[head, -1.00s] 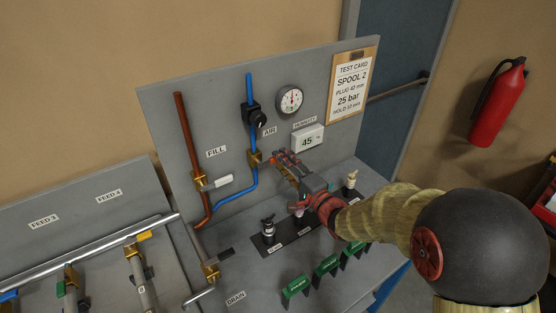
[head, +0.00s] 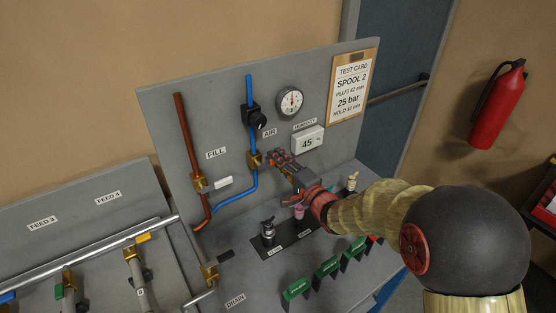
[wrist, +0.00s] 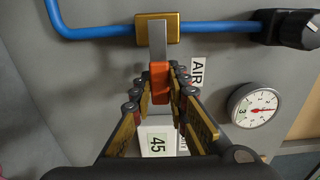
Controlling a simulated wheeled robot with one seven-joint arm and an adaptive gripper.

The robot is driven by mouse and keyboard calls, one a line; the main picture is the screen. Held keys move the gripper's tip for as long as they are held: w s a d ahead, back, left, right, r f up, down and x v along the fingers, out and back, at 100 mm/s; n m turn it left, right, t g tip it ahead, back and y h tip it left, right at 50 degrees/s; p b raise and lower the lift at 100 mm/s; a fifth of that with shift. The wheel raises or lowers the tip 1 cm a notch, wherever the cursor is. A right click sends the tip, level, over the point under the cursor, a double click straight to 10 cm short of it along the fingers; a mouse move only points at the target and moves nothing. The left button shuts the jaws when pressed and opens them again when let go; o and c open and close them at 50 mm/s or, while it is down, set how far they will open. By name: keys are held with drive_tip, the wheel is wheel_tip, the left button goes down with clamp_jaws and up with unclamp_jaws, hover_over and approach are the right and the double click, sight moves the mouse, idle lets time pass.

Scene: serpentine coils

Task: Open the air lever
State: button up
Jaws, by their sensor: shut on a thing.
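The air lever (wrist: 159,82) is a flat grey bar with an orange end, coming off the brass valve body (wrist: 157,28) on the blue pipe. In the wrist view it stands square across the pipe. The brass valve also shows in the head view (head: 254,159), below the AIR label. My gripper (wrist: 173,78) is shut on the orange end, with a finger on each side of it.
A black regulator knob (head: 258,119) and a gauge (head: 290,103) sit above. The humidity display (head: 307,141) is close to my gripper's right. The FILL valve (head: 200,181) is left.

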sight(261, 164)
clamp_jaws()
idle(0.3)
